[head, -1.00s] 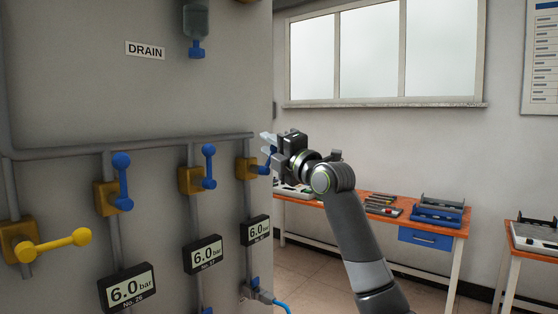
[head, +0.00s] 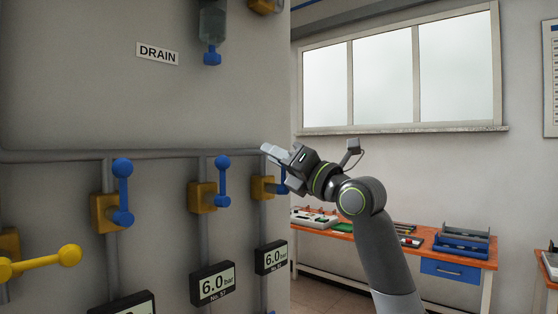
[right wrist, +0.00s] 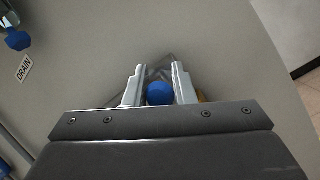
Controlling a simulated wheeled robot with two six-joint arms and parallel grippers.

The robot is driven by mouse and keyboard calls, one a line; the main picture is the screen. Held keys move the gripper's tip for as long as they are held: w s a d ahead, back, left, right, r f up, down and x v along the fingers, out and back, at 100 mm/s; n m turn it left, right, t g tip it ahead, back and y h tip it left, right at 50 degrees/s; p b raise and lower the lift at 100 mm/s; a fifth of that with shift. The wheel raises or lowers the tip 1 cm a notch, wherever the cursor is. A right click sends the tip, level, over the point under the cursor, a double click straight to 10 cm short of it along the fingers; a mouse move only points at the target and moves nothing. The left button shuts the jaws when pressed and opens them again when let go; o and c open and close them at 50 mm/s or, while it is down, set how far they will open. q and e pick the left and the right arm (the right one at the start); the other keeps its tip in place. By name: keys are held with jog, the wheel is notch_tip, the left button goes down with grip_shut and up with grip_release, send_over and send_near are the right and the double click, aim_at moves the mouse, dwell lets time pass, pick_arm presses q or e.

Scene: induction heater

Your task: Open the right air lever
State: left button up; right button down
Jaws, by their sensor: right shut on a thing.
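The right air lever (head: 282,182) is a small blue handle on a brass-coloured valve (head: 261,188) at the right edge of the grey panel. Its lower part shows below my right gripper (head: 275,152); its upper end is hidden there by the gripper. In the right wrist view, the lever's round blue knob (right wrist: 159,93) sits between the two fingers of my right gripper (right wrist: 159,80), which is shut on it. My left gripper is not in view.
Two blue levers (head: 222,182) (head: 122,192) stand upright on valves to the left, with a yellow lever (head: 45,262) pointing sideways at far left. Pressure gauges (head: 212,284) sit below. A pipe (head: 60,156) runs along the panel. A workbench (head: 400,250) stands behind my right arm.

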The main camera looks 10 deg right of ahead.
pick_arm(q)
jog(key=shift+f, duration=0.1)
pick_arm(e)
jog(key=shift+a+f, duration=0.15)
jog(key=shift+f, duration=0.15)
jog(key=c, duration=1.6)
grip_release()
jog(key=shift+c, duration=0.2)
jog(key=o, duration=0.4)
jog(key=shift+s+a+r, duration=0.1)
jog(key=shift+r, duration=0.05)
jog(key=shift+o, duration=0.2)
jog(key=shift+s+d+f, duration=0.2)
jog(key=shift+s+d, duration=0.15)
jog(key=shift+d, duration=0.1)
pick_arm(q)
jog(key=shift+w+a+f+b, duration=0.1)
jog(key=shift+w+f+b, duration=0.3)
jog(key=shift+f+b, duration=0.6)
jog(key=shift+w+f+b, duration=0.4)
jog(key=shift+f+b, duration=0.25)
jog(key=shift+b, duration=0.65)
pick_arm(e)
jog(key=v, duration=1.6)
